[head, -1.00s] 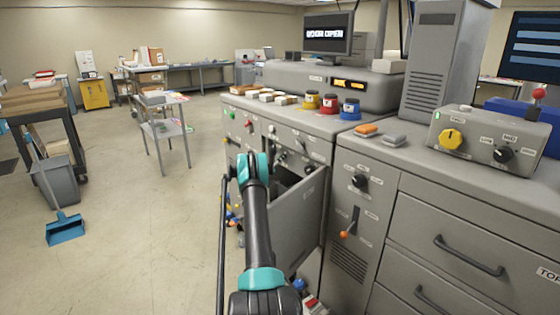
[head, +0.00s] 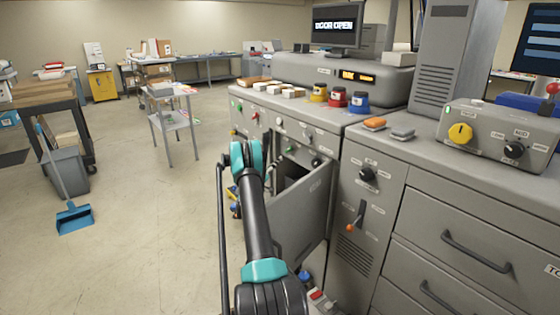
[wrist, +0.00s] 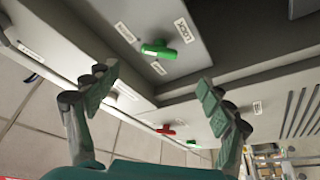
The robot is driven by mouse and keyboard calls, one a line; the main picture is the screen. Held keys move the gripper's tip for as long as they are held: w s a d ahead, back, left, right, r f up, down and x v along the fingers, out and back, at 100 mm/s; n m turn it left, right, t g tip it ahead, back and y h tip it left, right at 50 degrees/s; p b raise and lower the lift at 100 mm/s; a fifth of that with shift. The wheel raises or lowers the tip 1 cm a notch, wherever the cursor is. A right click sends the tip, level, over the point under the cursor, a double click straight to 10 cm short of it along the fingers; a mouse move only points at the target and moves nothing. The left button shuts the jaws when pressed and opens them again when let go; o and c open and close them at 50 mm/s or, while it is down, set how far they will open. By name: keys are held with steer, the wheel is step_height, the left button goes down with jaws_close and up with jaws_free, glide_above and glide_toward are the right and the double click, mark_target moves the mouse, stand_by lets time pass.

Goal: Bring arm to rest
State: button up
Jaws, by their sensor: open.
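My arm (head: 256,215) reaches forward from the bottom of the head view, in front of the grey laminator. My gripper is hidden behind the arm there. In the wrist view my gripper (wrist: 155,100) is open, its two green fingers wide apart with nothing between them. Beyond the fingers are the grey machine panel, a green handle (wrist: 158,50) with labels around it, and a red handle (wrist: 166,130). The fingers appear apart from both handles.
An open grey door (head: 300,215) stands out from the laminator, just right of my arm. A monitor (head: 334,26) reads "DOOR OPEN". A blue dustpan (head: 74,218) lies on the floor at left. The floor between it and the machine is clear.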

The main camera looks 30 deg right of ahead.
steer(key=shift+s+a+f, duration=0.1)
steer(key=shift+s+a, duration=0.1)
steer(key=shift+a, duration=0.2)
steer(key=s+a+r+g+y, duration=0.2)
steer(key=s+a+r+y, duration=0.25)
steer(key=a+r, duration=0.35)
steer(key=s+a+r+n+y, duration=0.1)
steer(key=s+a+y, duration=0.8)
steer(key=s+a, duration=1.4)
steer(key=shift+s+r+n+g, duration=0.4)
steer(key=shift+s+r, duration=0.15)
steer(key=shift+s, duration=0.2)
steer(key=s+a+f+n+y, duration=0.1)
steer(key=s+a+f+y, duration=0.1)
steer(key=s+a, duration=0.3)
steer(key=s+a+f+n+y, duration=0.1)
steer(key=s+a+f+y, duration=0.1)
steer(key=s+a, duration=0.3)
steer(key=s+a+f+y, duration=0.1)
steer(key=s+a+y, duration=0.1)
steer(key=s+a, duration=0.4)
steer(key=shift+s+a+f+n+g, duration=0.1)
steer(key=shift+s+f+n+g, duration=0.1)
steer(key=shift+s, duration=0.5)
steer(key=shift+s+f+n+g, duration=0.1)
steer(key=shift+s+f+n, duration=0.1)
steer(key=shift+s, duration=0.5)
steer(key=shift+c, duration=0.5)
